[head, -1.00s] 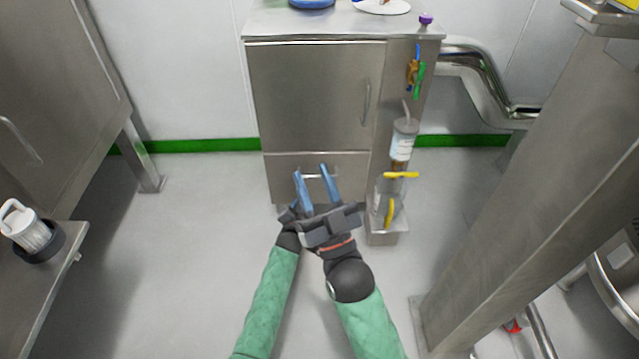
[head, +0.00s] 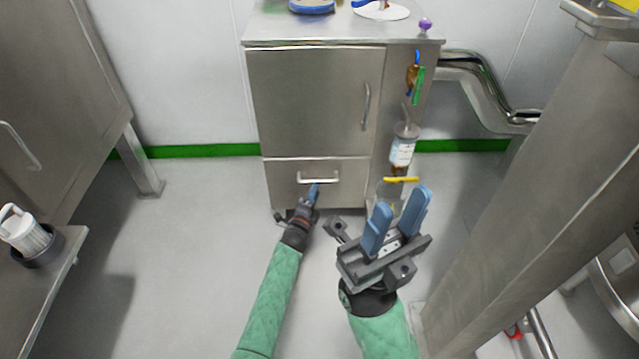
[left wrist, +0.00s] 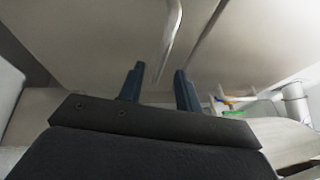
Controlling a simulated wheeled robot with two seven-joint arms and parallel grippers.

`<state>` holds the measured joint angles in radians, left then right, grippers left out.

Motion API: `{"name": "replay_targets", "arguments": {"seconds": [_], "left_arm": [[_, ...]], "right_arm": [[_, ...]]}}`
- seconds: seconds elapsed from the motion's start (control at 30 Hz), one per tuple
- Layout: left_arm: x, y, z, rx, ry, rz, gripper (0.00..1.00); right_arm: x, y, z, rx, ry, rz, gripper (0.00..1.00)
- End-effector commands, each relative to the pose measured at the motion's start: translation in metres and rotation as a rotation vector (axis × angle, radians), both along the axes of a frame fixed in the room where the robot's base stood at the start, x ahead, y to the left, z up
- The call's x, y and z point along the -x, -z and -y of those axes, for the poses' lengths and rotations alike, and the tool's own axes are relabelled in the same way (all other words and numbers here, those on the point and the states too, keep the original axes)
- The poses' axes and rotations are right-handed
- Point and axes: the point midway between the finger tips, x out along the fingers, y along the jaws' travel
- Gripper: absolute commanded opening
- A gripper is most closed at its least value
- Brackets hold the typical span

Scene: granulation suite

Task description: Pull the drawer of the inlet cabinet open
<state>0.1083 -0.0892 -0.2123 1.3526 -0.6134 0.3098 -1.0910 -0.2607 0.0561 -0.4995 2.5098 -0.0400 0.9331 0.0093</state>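The inlet cabinet (head: 315,95) is a steel cabinet with an upper door and a drawer (head: 285,187) below. The drawer is closed, its front flush under the door. Its bar handle (head: 318,178) is horizontal. My left gripper (head: 315,188) is right at the handle, its fingers one above the other. In the left wrist view, the two dark blue fingers (left wrist: 158,72) are apart, and the handle bar (left wrist: 171,40) shows in the gap between them; contact cannot be told. My right gripper (head: 400,205) is open and empty, in front of the cabinet's lower right.
A bottle (head: 402,150) and a yellow-handled item (head: 400,179) are at the cabinet's right side. A steel column (head: 530,170) stands at the right. A bench with a white filter-like part (head: 25,230) is at the left. The floor before the drawer is clear.

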Motion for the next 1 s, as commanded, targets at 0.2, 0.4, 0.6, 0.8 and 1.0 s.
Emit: {"name": "replay_targets", "arguments": {"seconds": [0.2,0.4,0.6,0.8,1.0], "left_arm": [[-0.029,-0.005,0.012,0.003,0.0,0.001,0.34],[-0.044,-0.008,0.018,0.002,0.0,0.0,0.34],[-0.047,-0.009,0.02,0.002,0.0,-0.001,0.34],[-0.047,-0.009,0.02,0.002,0.0,-0.001,0.26],[-0.047,-0.009,0.02,0.002,0.0,-0.001,0.0]], "right_arm": [[-0.001,0.007,-0.002,0.004,-0.005,-0.001,0.36],[-0.001,0.011,-0.003,0.013,-0.003,-0.003,0.36],[-0.001,0.012,-0.003,0.016,-0.002,-0.004,0.36],[-0.001,0.012,-0.003,0.018,-0.002,-0.005,0.36],[-0.001,0.012,-0.003,0.017,-0.002,-0.006,0.36]]}}
